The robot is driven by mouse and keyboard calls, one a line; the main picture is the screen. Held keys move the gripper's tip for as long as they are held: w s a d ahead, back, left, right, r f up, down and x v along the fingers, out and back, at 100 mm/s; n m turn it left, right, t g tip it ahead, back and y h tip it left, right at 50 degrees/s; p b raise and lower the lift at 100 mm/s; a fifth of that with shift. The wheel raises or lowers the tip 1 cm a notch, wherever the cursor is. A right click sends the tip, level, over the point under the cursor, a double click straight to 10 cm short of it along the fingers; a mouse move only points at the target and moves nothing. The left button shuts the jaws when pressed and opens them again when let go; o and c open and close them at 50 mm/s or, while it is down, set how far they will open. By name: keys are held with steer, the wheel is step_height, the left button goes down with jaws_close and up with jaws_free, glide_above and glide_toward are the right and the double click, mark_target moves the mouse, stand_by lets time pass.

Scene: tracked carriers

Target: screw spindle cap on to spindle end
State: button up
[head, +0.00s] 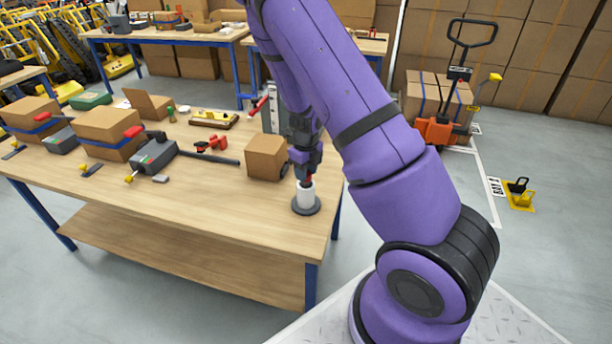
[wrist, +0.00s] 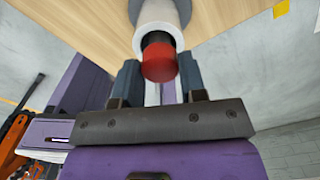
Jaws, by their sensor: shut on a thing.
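The spindle end is hidden, so contact is unclear.
The wooden table (head: 220,230) holds a cardboard box (head: 267,157) just left of the roll. A grey strapping tool (head: 154,151), red-handled tools (head: 211,143) and larger boxes (head: 110,133) lie further left. An orange pallet truck (head: 440,132) stands behind right.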

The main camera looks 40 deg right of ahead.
steer(key=m, duration=0.3)
steer(key=shift+m, duration=0.8)
steer(key=m, duration=0.9)
steer(key=shift+m, duration=0.4)
steer(key=o, duration=0.8)
